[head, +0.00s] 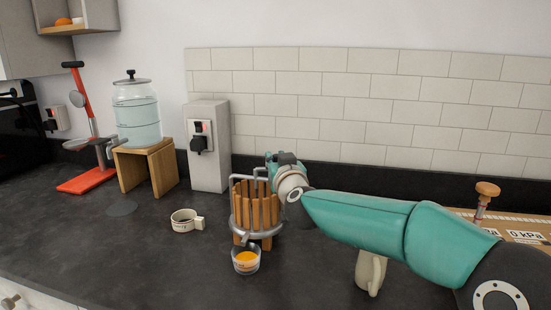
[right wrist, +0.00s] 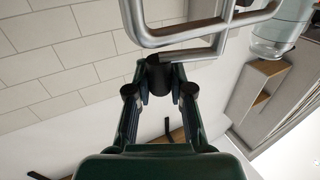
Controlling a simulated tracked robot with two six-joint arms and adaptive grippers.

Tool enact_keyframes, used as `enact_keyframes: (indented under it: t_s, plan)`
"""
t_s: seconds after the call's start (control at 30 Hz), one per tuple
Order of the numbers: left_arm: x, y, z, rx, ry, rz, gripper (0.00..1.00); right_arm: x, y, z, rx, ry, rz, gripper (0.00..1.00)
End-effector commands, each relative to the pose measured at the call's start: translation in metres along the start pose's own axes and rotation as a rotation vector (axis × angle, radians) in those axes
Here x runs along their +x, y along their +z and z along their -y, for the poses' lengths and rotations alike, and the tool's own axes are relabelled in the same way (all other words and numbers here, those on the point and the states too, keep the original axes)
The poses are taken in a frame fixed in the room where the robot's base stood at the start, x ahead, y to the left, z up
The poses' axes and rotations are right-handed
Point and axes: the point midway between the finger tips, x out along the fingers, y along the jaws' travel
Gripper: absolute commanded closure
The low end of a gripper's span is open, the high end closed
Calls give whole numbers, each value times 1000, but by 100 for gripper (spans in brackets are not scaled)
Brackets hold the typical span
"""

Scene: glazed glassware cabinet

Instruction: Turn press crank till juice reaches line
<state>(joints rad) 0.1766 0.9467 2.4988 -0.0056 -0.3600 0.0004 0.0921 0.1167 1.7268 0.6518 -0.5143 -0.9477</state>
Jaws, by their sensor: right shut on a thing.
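The press (head: 242,212), a basket of upright wooden slats on a grey metal ring base, stands on the dark counter at the middle. Its grey metal crank (head: 240,178) rises over the slats. In the right wrist view the bent crank tube (right wrist: 180,35) ends in a dark grip (right wrist: 159,80) between my fingers. My right gripper (head: 271,162) is shut on that grip; it also shows in the right wrist view (right wrist: 158,92). A small clear cup (head: 246,266) with orange juice (head: 246,258) stands under the spout. Its line is too small to make out. My left gripper is out of view.
A white cup (head: 183,224) stands left of the press. Farther back are a glass dispenser (head: 137,120) on a wooden stand (head: 160,170), a red lever tool (head: 86,181) and a socket pillar (head: 209,170). A beige object (head: 371,270) sits below my right arm. The front left counter is clear.

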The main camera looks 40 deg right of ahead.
Motion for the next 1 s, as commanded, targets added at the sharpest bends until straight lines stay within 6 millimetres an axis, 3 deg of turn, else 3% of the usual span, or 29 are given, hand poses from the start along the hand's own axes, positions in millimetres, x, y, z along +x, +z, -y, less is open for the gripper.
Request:
enact_keyframes:
  t_s: [0.1,0.13,0.27,0.67,0.83,1.0]
  plan:
    - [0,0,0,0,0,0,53,0,2,1,1,-2,5,100]
    - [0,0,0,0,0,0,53,0,2,1,1,-2,5,74]
    - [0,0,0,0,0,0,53,0,2,0,1,-2,4,53]
    - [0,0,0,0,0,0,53,-4,0,0,1,-2,2,53]
    - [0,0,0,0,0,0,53,-25,0,0,0,-3,1,53]
    - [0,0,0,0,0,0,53,-59,0,0,2,-4,1,53]
